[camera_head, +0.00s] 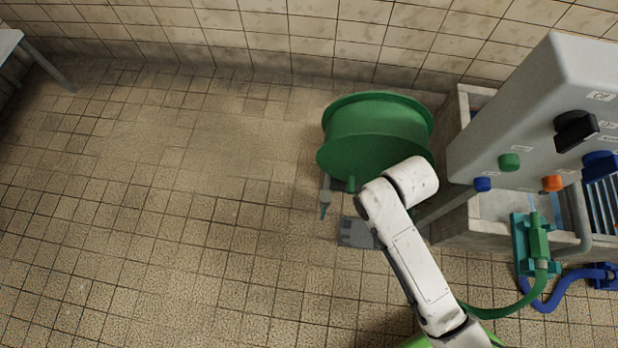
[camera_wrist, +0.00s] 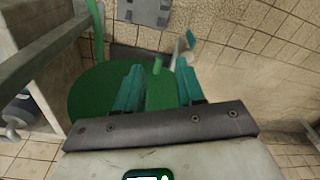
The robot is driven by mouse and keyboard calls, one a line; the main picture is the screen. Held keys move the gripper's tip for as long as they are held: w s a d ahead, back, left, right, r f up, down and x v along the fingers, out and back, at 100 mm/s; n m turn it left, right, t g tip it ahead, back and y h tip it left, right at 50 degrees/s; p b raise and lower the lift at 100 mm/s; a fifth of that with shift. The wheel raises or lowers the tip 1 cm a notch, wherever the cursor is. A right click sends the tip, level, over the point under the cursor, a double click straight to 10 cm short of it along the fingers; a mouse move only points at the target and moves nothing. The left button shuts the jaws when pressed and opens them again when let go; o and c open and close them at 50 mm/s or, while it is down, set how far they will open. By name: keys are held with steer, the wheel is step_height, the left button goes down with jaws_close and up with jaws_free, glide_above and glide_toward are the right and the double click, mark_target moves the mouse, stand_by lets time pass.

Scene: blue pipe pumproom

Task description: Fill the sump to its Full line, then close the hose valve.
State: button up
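The concrete sump (camera_head: 457,228) stands at the right of the head view, under the grey panel box. Its inside is largely hidden, and I cannot read a Full line or the water level. A green hose nozzle (camera_head: 539,240) sits in a teal bracket (camera_head: 520,238) on the rim, with a faint pale streak at its tip. A small grey fitting with a teal-grey lever (camera_head: 325,204), perhaps the hose valve, is beside the green reel (camera_head: 375,130); it also shows in the wrist view (camera_wrist: 190,40). My gripper (camera_wrist: 159,66) has its teal fingers apart, over the reel, seemingly empty.
A green hose (camera_head: 500,312) and blue hose (camera_head: 560,295) lie at the lower right. The tiled floor (camera_head: 150,200) at left is clear.

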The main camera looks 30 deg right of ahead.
mark_target(324, 210)
steer(key=w+a+f+m+b, duration=0.1)
steer(key=w+a+f, duration=0.1)
steer(key=f, duration=0.4)
steer(key=w+a+f+m+b, duration=0.2)
steer(key=w+f, duration=0.3)
steer(key=f, duration=0.1)
steer(key=w+a+f+m+b, duration=0.1)
steer(key=w+a+f, duration=0.1)
steer(key=w+f, duration=0.2)
steer(key=shift+a+f+m+g+b, duration=0.15)
steer(key=shift+a+f+b, duration=0.05)
steer(key=shift+f, duration=0.35)
steer(key=shift+a+f+m+g+b, duration=0.15)
steer(key=shift+a+f+b, duration=0.05)
steer(key=shift+f, duration=0.3)
steer(key=f+b, duration=0.3)
steer(key=f, duration=0.2)
steer(key=f+b, duration=0.3)
steer(key=f, duration=0.3)
steer(key=shift+w+a, duration=0.1)
steer(key=shift+a, duration=0.1)
jaws_close()
